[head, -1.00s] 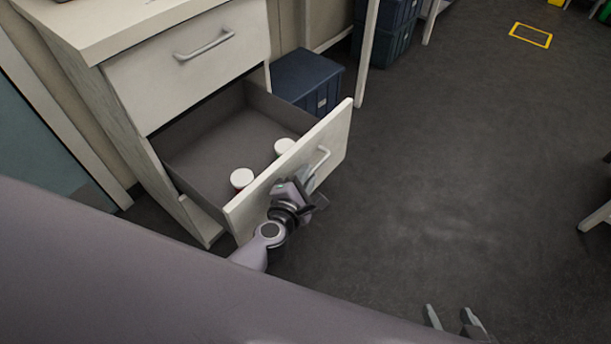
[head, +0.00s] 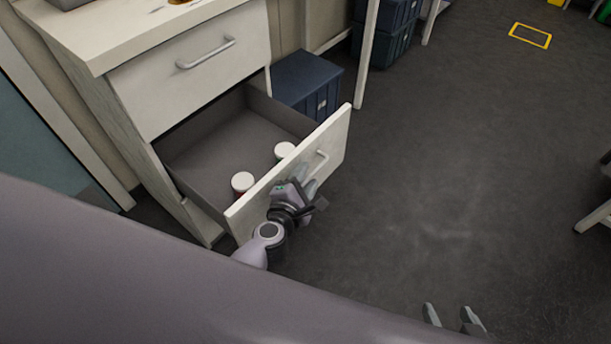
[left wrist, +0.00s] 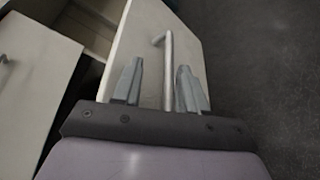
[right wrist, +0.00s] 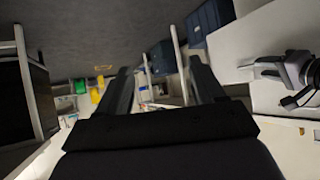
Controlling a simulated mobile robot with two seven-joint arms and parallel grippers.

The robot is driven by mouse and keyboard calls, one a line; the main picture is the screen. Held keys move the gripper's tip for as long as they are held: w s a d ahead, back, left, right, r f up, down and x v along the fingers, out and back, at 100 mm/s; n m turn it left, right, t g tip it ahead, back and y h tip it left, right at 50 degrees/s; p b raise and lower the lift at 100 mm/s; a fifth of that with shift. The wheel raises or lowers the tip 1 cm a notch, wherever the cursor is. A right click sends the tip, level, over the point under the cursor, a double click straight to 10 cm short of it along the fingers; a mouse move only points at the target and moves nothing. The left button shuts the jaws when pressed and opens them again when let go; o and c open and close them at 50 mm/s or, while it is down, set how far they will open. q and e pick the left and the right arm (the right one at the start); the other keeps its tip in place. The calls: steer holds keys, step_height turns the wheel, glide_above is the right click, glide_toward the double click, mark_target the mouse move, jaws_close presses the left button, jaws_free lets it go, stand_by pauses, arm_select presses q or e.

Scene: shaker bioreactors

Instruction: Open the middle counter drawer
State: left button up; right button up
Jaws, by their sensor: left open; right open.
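The middle counter drawer (head: 225,140) is pulled well out below a closed upper drawer (head: 190,70). Its pale front (head: 335,135) carries a bar handle (head: 321,163). My left gripper (head: 303,180) is at this front, by the handle. In the left wrist view, its two fingers (left wrist: 157,75) are apart, with the handle bar (left wrist: 168,65) between them; I cannot tell if they touch it. My right gripper (head: 450,314) is open and empty over the floor at the lower edge of the head view.
Two white-capped bottles (head: 242,183) (head: 284,150) stand inside the drawer near its front. A dark blue box (head: 306,80) is on the floor behind the drawer. A table leg (head: 366,55) stands beyond it. The floor (head: 470,170) to the right is clear.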

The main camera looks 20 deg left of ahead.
arm_select(q)
steer(key=r+p, duration=0.5)
steer(key=r, duration=0.3)
steer(key=shift+w, duration=0.2)
step_height(320, 180, up, 10)
steer(key=p, duration=0.8)
steer(key=shift+r+p, duration=0.15)
steer(key=shift+p, duration=0.25)
